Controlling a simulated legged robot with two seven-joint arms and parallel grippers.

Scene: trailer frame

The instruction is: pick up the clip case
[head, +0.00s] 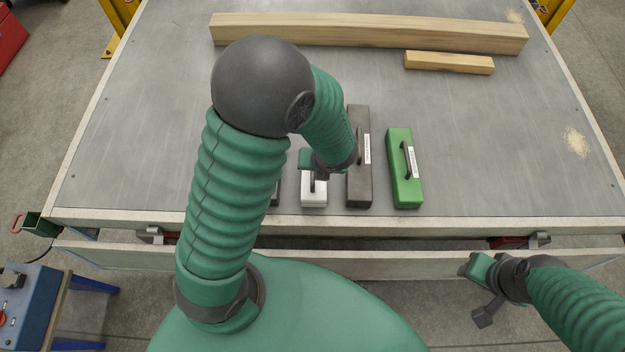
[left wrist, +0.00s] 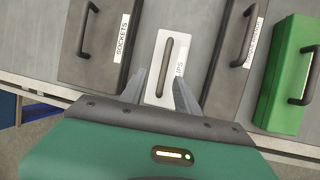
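The clip case is the small white case (head: 314,198) near the table's front edge. In the left wrist view the white case (left wrist: 160,94) has a dark handle along its top and a partly hidden label ending in "IPS". My left gripper (head: 318,176) is over it. In the left wrist view my left gripper's fingers (left wrist: 160,88) are apart, one on each side of the case's near part; contact cannot be told. My right gripper (head: 480,292) hangs off the table's front right; its finger opening is unclear.
A dark case labelled "SOCKETS" (left wrist: 95,60) stands left of the white case. A longer dark case (head: 358,190) and a green case (head: 402,170) stand to its right. A long beam (head: 370,32) and a short wood block (head: 449,63) lie at the back.

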